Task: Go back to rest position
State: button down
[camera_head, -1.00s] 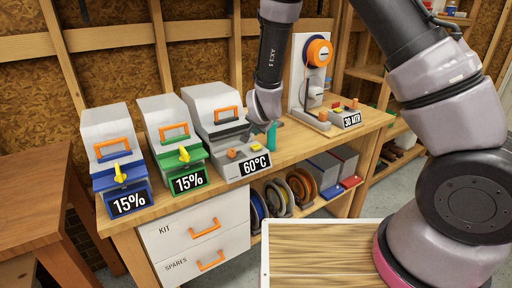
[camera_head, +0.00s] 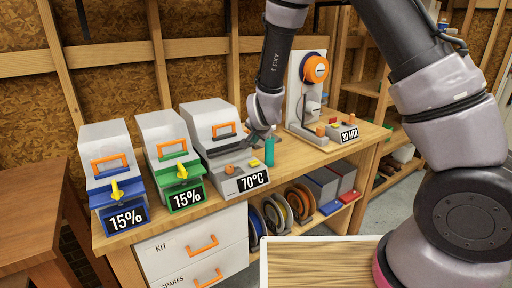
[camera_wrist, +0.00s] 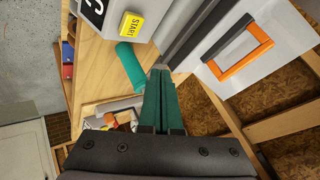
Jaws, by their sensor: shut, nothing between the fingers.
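My gripper (camera_head: 256,138) is over the right end of the grey dryer (camera_head: 218,134) with the orange handle, whose display (camera_head: 253,180) reads 70°C. In the wrist view, the two green fingers (camera_wrist: 160,72) are together with nothing between them. They point toward the gap between the dryer's lid and a teal cylinder (camera_wrist: 130,65). That cylinder also shows in the head view (camera_head: 269,152), upright on the bench just right of the dryer. A yellow START button (camera_wrist: 131,25) is on the dryer's front panel.
A blue-fronted dryer (camera_head: 117,190) and a green-fronted dryer (camera_head: 180,172), both reading 15%, stand to the left. A spool station (camera_head: 312,95) reading 30 MTR stands to the right on the wooden bench (camera_head: 222,199). Spools (camera_head: 300,202) sit on the shelf below.

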jog(key=s+d+r+g+y, duration=0.1)
jog(key=s+d+r, duration=0.2)
jog(key=d+r, duration=0.55)
jog(key=s+d+r+y, duration=0.15)
jog(key=d+r, duration=0.35)
jog(key=r, duration=0.7)
jog(key=s+d+r+n, duration=0.1)
jog(key=s+d+r, duration=0.2)
jog(key=s, duration=0.4)
jog(key=s+d+r+n+h, duration=0.1)
jog(key=s+d+r, duration=0.2)
jog(key=s+d, duration=0.2)
jog(key=s+d+r+h, duration=0.1)
jog(key=s+d+r, duration=0.2)
jog(key=s, duration=0.6)
jog(key=shift+s+d+n+g, duration=0.2)
jog(key=shift+d+n+g, duration=0.2)
jog(key=shift+d, duration=0.7)
